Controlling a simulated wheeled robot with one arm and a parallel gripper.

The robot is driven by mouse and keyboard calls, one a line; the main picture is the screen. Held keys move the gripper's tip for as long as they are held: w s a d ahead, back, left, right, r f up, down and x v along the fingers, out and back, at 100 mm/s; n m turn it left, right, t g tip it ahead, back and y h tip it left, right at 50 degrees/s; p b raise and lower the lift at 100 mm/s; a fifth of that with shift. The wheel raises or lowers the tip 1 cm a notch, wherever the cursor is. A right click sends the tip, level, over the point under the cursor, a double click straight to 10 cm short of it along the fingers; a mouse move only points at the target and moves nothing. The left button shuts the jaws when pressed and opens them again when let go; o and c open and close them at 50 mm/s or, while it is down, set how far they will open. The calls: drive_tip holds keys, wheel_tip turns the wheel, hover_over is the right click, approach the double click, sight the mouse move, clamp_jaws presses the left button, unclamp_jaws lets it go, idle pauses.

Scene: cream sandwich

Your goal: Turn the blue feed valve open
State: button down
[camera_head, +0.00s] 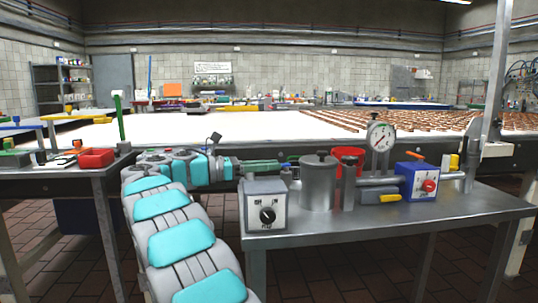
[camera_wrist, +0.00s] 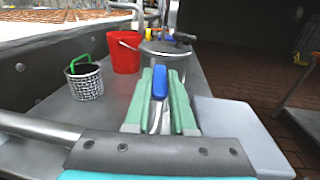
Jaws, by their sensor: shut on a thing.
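The blue feed valve's handle (camera_wrist: 160,82) stands between the two green fingers of my gripper (camera_wrist: 160,90) in the wrist view. The fingers are shut on it, one on each side. A silver part shows below the blue piece between the fingers. In the head view, my gripper (camera_head: 276,165) reaches in from the left behind the grey dial box, and a small bit of blue handle (camera_head: 286,167) shows at its tips. The valve's body and pipe are mostly hidden there. The steel lidded pot (camera_head: 318,184) stands just beyond the handle, also in the wrist view (camera_wrist: 165,52).
A grey box with a black dial (camera_head: 266,212) stands at the bench's front left. The bench's front right is clear.

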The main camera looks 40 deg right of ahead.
drive_tip(key=shift+w+r+g+p, duration=0.15)
drive_tip(key=shift+r+g+p, duration=0.2)
drive_tip(key=shift+p, duration=0.5)
drive_tip(key=shift+f+m+y, duration=0.3)
drive_tip(key=c, duration=0.8)
unclamp_jaws()
drive_tip(key=shift+o, duration=0.2)
